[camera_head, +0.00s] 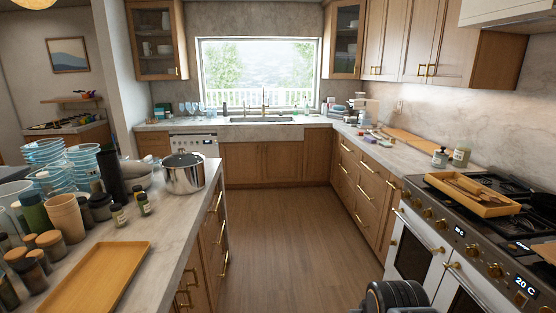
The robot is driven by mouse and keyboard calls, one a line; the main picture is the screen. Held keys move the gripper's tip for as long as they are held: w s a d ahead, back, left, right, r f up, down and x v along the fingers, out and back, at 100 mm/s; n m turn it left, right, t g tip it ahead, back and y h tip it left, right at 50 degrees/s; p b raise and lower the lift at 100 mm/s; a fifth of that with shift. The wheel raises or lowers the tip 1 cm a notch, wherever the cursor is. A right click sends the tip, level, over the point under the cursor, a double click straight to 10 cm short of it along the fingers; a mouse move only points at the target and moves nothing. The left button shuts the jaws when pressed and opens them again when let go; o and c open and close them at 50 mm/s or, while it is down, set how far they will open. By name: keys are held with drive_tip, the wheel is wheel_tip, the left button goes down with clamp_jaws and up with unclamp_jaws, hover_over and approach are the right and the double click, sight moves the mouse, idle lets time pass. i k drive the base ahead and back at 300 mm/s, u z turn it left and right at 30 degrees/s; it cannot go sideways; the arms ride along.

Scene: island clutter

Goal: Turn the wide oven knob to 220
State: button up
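The white range (412,250) stands at the right, with several brass knobs along its dark front panel. One knob (495,270) sits just left of a lit display (525,285) that reads about 20 C. Another knob (520,299) is at the lower right, below that display. A second small display (459,232) is further along the panel, too small to read. I cannot tell which knob is the wide oven's, nor read any knob marks. My gripper's fingers are not visible; a dark ribbed part of my arm shows at the bottom edge, left of the range.
A wooden tray with utensils (472,195) lies on the cooktop. The island at left holds a steel pot (183,173), cups, jars and an orange tray (95,278). The wooden floor (285,240) between island and right-hand cabinets is clear. Oven door handles (424,234) stick out.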

sight(493, 272)
drive_tip(key=u, duration=0.15)
drive_tip(key=k, duration=0.3)
drive_tip(key=z, duration=0.2)
drive_tip(key=i, duration=1.85)
drive_tip(key=u, duration=0.05)
